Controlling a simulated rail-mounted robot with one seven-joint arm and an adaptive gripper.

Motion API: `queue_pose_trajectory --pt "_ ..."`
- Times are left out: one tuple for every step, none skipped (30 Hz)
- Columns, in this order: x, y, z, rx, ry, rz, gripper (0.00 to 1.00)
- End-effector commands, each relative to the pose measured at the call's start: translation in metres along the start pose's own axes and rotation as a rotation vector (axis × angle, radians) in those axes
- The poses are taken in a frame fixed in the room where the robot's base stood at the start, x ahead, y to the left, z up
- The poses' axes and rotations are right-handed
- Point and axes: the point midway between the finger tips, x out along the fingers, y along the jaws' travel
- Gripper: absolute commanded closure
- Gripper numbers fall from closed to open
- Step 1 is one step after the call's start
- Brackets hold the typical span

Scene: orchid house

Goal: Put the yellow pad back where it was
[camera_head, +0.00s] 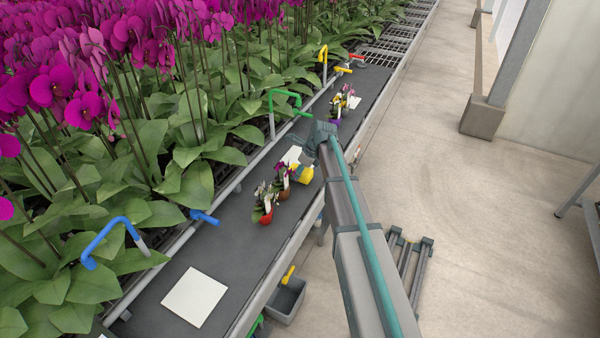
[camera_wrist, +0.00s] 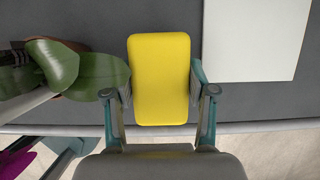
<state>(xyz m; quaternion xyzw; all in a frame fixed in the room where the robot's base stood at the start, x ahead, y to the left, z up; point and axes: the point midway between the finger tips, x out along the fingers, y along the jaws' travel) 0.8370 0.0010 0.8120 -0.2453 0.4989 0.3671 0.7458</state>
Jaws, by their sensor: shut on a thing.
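The yellow pad (camera_wrist: 160,78) is between the two fingers of my gripper (camera_wrist: 160,92) in the wrist view, and both fingers press on its sides. In the head view the yellow pad (camera_head: 302,174) shows just below my gripper (camera_head: 306,160), over the dark bench. I cannot tell whether it touches the bench top. A white square plate lies beside it, partly hidden by my arm in the head view (camera_head: 291,155) and seen at the upper right in the wrist view (camera_wrist: 256,40).
Small potted orchids stand left of the pad, one in a red pot (camera_head: 262,215) and one in a brown pot (camera_head: 284,193). Another white plate (camera_head: 195,297) lies bare at the near end of the bench (camera_head: 232,240). Blue (camera_head: 104,240) and green (camera_head: 284,94) handles line the far edge.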

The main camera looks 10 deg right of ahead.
Motion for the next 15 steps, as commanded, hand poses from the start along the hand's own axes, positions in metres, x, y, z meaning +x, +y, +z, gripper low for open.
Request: queue_pose_trajectory --pt "0.004 0.000 -0.002 0.001 0.000 0.001 0.82" --pt "0.006 0.000 -0.003 0.001 0.000 0.001 0.82" --pt "0.009 0.000 -0.004 0.001 0.000 0.001 0.82" --pt "0.011 0.000 -0.005 0.001 0.000 0.001 0.82" --pt "0.012 0.000 -0.005 0.001 0.000 0.000 0.82" --pt "0.013 0.000 -0.006 0.000 -0.001 0.000 0.82" --pt "0.013 0.000 -0.006 0.000 -0.001 0.000 0.82" --pt "0.013 0.000 -0.005 0.000 -0.001 -0.001 0.82" --pt "0.013 0.000 -0.005 0.000 -0.001 0.000 0.82" --pt "0.013 0.000 -0.005 0.000 -0.001 0.000 0.82" --pt "0.013 0.000 -0.005 0.000 -0.001 0.000 0.82" --pt "0.013 0.000 -0.006 0.000 -0.001 0.000 0.82" --pt "0.013 0.000 -0.006 0.000 -0.001 0.000 0.82" --pt "0.014 0.000 -0.006 0.000 -0.001 0.000 0.82" --pt "0.015 0.000 -0.007 0.000 -0.001 0.000 0.82"
